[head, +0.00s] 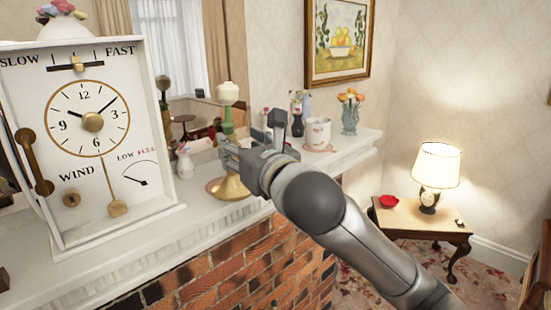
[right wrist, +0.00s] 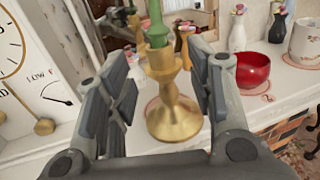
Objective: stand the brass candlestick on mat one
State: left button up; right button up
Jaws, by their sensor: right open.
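The brass candlestick (right wrist: 176,121) stands upright on the mantel with a green candle (right wrist: 155,22) in it. Its brass base (head: 231,190) shows below my gripper in the head view. A pinkish round mat (right wrist: 151,104) shows at the left edge of the base, which appears to stand over it; the rest of the mat is hidden. No label shows which mat is mat one. My right gripper (right wrist: 163,82) is open, with its fingers on either side of the stem and visible gaps to it. In the head view, the right gripper (head: 245,150) partly covers the candlestick. My left gripper is not in view.
A white clock (head: 100,130) stands left of the candlestick. A red bowl (right wrist: 254,70) sits on another mat (right wrist: 262,98) close to the right finger. A white mug (head: 319,134) and flower vase (head: 349,115) stand farther right. The mantel's front edge drops to brick.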

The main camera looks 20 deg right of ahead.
jog(key=s, duration=0.5)
jog(key=shift+d+b, duration=0.15)
jog(key=shift+b, duration=0.2)
